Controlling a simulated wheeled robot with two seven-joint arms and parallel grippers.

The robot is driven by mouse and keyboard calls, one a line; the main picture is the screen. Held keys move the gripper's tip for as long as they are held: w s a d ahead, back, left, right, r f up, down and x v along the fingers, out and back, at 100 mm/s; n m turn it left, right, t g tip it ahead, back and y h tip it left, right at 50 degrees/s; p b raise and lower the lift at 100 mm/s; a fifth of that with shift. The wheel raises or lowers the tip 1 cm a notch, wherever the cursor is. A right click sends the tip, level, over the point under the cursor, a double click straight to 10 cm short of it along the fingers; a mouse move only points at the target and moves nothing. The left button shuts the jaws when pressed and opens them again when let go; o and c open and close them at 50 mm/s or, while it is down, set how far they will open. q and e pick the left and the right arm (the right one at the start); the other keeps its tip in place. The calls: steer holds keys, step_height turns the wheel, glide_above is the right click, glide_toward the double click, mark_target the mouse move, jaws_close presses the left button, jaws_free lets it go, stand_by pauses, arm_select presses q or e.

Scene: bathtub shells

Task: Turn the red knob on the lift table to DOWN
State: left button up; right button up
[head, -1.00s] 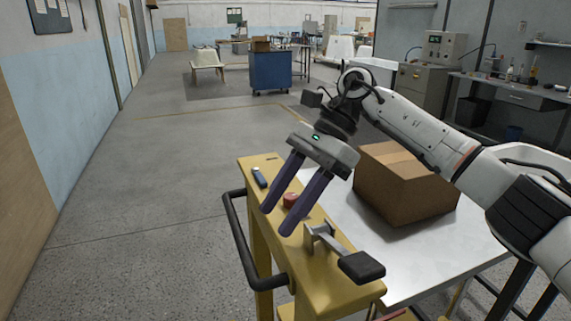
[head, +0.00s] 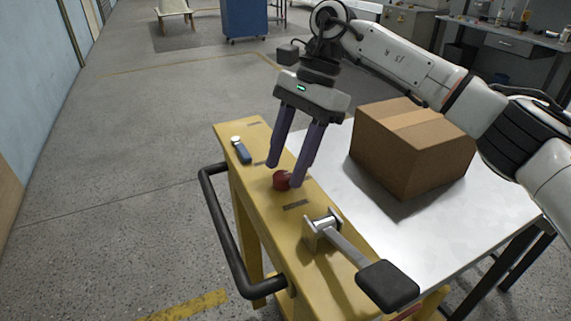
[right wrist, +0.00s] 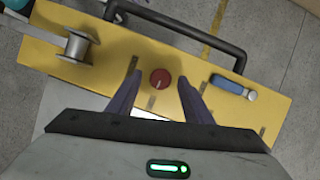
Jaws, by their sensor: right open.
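The red knob (head: 282,181) sits on the yellow top of the lift table (head: 262,205), between small dark label plates. It also shows in the right wrist view (right wrist: 160,78), midway between my finger tips, with a pale line across it. The label text is too small to read. My right gripper (head: 282,174) is open, its two purple fingers pointing down at the knob, one on each side. In the right wrist view the right gripper (right wrist: 160,80) shows a gap between each finger and the knob. My left gripper is not in view.
A lever with a black pad (head: 387,286) stands on the yellow top near the knob. A blue-handled item (head: 241,152) lies at the far end. A black handle rail (head: 225,235) runs along the left side. A cardboard box (head: 412,150) rests on the metal tabletop (head: 350,208).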

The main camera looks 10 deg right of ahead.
steer(key=shift+a+f, duration=0.15)
steer(key=shift+f, duration=0.3)
steer(key=c, duration=1.1)
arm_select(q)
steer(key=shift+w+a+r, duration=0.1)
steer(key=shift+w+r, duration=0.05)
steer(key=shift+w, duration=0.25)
arm_select(e)
steer(key=shift+o, duration=0.2)
